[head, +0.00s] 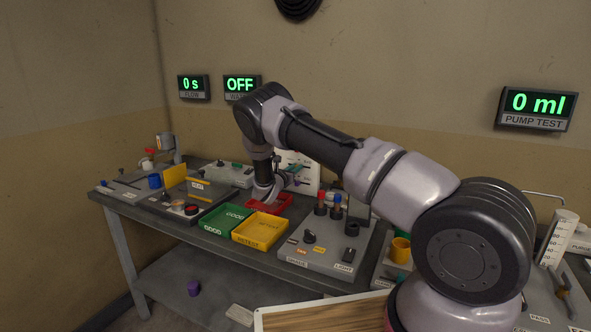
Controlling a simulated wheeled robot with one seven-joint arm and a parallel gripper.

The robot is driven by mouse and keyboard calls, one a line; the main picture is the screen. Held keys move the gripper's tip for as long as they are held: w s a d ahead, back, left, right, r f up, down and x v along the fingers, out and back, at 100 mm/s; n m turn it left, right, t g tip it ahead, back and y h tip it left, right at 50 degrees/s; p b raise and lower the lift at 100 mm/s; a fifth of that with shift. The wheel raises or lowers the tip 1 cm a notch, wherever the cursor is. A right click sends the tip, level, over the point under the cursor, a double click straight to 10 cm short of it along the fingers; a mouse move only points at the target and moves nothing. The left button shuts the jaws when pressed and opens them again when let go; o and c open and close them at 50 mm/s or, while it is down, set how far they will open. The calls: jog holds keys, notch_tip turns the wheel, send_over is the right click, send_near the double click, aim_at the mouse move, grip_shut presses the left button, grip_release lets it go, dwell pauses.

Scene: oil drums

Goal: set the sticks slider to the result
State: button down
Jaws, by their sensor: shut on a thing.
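My gripper (284,182) is at the left edge of an upright white board (306,176) with small coloured marks, above the red tray (270,204). It is shut on a small part at the face of the board, seemingly a slider knob. The part itself is hidden by the fingers and too small to make out. My arm crosses in front of the board's upper part. I cannot read any sticks label or scale on the board from here.
A green tray (222,218) and a yellow tray (260,231) stand before the red one. A grey switch panel (325,245) is to the right. Wall displays read 0 s (193,85), OFF (241,85) and 0 ml (538,103). A purple object (193,288) lies on the lower shelf.

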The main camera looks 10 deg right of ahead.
jog(key=shift+s+d, duration=0.65)
jog(key=shift+d, duration=0.25)
jog(key=shift+s+d, duration=0.65)
jog(key=shift+d, duration=0.2)
jog(key=c, duration=0.8)
grip_release()
jog(key=shift+o, duration=0.2)
jog(key=v, duration=1)
jog(key=shift+s+a, duration=0.2)
jog(key=shift+s, duration=0.15)
